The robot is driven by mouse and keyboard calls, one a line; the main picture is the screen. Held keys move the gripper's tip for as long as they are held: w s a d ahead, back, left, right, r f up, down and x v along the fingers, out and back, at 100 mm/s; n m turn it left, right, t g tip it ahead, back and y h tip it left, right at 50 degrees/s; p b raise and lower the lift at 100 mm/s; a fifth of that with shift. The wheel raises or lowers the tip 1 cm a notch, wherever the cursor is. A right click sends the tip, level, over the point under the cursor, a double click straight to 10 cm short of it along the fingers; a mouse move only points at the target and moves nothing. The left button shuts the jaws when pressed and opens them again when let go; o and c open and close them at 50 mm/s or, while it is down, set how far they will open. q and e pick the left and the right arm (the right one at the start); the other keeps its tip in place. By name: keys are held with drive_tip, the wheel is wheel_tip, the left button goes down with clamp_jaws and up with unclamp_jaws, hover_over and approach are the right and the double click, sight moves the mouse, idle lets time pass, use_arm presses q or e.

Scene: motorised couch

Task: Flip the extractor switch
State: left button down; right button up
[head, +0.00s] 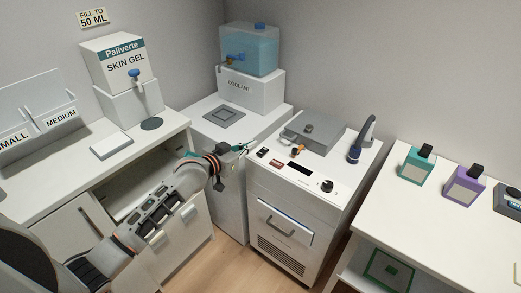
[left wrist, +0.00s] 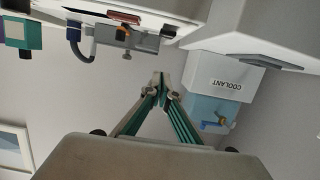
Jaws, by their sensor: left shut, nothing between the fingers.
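A white machine (head: 262,188) stands in the middle of the head view. Its sloping top panel carries a small black switch (head: 263,152), a red rocker-like part (head: 276,163), a dark display (head: 298,167) and a black knob (head: 327,186). No label is readable, so I cannot tell which is the extractor switch. The red part also shows in the left wrist view (left wrist: 124,17), upside down. My left gripper (head: 244,148) is shut and empty, just left of the panel near the black switch. In the left wrist view its teal fingers meet at the tips (left wrist: 158,79). My right gripper is out of view.
A coolant tank (head: 250,50) stands back left. A skin gel dispenser (head: 112,63) is on the left counter.

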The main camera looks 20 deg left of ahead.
use_arm(q)
hover_over(260, 153)
drive_tip(key=shift+s+f+b, duration=0.2)
drive_tip(key=shift+f+b, duration=0.25)
drive_tip(key=shift+f, duration=0.25)
drive_tip(key=f, duration=0.1)
drive_tip(key=f+b, duration=0.1)
drive_tip(key=f, duration=0.1)
drive_tip(key=shift+w, duration=0.3)
drive_tip(key=shift+f, duration=0.55)
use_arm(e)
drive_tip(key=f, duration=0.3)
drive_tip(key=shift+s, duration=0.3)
use_arm(q)
drive_tip(key=shift+r, duration=0.1)
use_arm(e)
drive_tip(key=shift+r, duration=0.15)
